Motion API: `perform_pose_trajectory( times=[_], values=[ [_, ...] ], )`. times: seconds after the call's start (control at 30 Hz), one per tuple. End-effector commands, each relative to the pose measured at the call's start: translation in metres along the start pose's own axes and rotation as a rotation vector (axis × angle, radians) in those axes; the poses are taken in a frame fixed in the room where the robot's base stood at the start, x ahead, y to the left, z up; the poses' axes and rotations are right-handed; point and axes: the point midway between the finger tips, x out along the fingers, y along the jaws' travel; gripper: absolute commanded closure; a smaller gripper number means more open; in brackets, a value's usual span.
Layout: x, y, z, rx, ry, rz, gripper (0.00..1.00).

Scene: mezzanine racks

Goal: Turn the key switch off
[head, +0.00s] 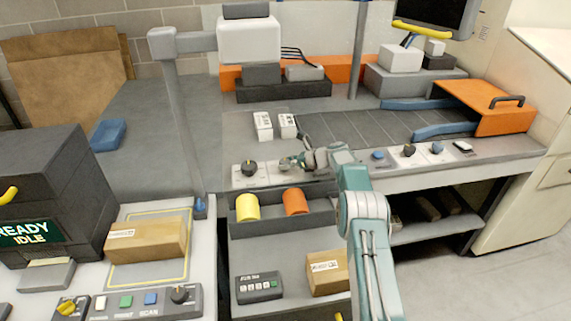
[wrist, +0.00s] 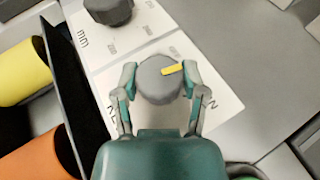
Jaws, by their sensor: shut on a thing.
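A grey round switch knob (wrist: 154,88) with a yellow pointer mark sits on a white label plate (wrist: 225,108) in the wrist view. The yellow mark points to the right and slightly up in that view. My gripper (wrist: 158,78) has one finger on each side of the knob and is shut on it. The lettering on the plate is too small or covered to read fully. I cannot see a separate key.
A dark knob (head: 249,167) stands left of my gripper, and it shows in the wrist view (wrist: 108,10). A bin below holds yellow (head: 247,206) and orange (head: 295,201) rolls. More controls (head: 409,150) are to the right. White boxes (head: 263,125) stand behind.

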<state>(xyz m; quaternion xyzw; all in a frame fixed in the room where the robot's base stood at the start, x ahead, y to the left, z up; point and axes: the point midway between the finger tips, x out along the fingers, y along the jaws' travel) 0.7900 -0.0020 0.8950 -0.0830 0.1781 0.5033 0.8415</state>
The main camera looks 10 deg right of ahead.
Motion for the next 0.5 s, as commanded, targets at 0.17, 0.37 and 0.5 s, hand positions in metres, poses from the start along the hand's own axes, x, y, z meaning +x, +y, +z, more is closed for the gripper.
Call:
perform_pose_trajectory(
  times=[0.17,0.37,0.5],
  values=[
    [0.0005,-0.0013,-0.0010,-0.013,0.002,0.026,0.92],
    [0.0005,-0.0015,-0.0006,-0.021,0.002,0.045,0.92],
    [0.0006,-0.0016,-0.0008,-0.023,0.002,0.050,0.92]
  ],
)
